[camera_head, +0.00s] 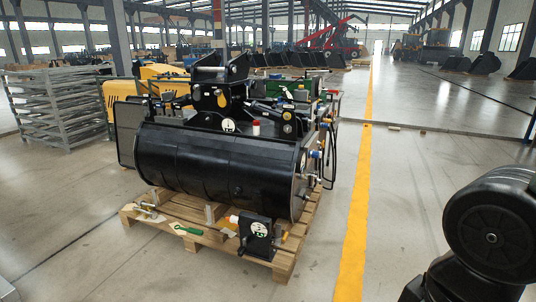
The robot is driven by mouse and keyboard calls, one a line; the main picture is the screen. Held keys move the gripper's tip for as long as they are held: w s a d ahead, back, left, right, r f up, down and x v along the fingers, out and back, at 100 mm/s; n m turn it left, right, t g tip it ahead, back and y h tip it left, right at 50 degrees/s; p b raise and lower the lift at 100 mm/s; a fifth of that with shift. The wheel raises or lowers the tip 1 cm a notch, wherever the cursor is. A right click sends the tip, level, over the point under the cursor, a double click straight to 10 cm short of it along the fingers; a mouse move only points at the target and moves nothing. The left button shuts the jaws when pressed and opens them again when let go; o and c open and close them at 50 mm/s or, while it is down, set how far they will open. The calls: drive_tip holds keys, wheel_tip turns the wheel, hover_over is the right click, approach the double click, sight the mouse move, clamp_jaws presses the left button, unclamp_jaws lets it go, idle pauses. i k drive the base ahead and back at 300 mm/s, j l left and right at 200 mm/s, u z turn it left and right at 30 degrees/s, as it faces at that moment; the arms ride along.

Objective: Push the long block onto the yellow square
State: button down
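I cannot make out a long block or a yellow square in the head view. A black part of my own arm fills the lower right corner, and my gripper does not show. A large black attachment with a rounded drum (215,160) rests on a wooden pallet (180,229) left of centre. Hoses and couplers (318,152) with coloured caps sit at its right end. A small black block with a white label (257,236) stands at the pallet's front right. A green-handled tool (188,230) lies on the front boards.
A yellow floor line (357,220) runs away from me, right of the pallet. Grey metal racks (57,108) stand at the left. Red machinery (335,40) and a yellow loader (425,48) are far back.

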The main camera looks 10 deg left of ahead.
sight(220, 237)
drive_tip(key=i+j+u, duration=0.15)
drive_tip(key=i+u, duration=0.25)
drive_tip(key=i, duration=0.15)
drive_tip(key=i+u, duration=0.35)
drive_tip(key=i, duration=0.2)
drive_tip(key=i+l+u, duration=0.15)
drive_tip(key=i+u, duration=0.25)
drive_tip(key=i, duration=0.15)
drive_tip(key=i+j+z, duration=0.15)
drive_tip(key=i, duration=0.35)
drive_tip(key=i+j+z, duration=0.15)
drive_tip(key=i, duration=0.35)
drive_tip(key=i+j+z, duration=0.7)
drive_tip(key=i+l, duration=0.05)
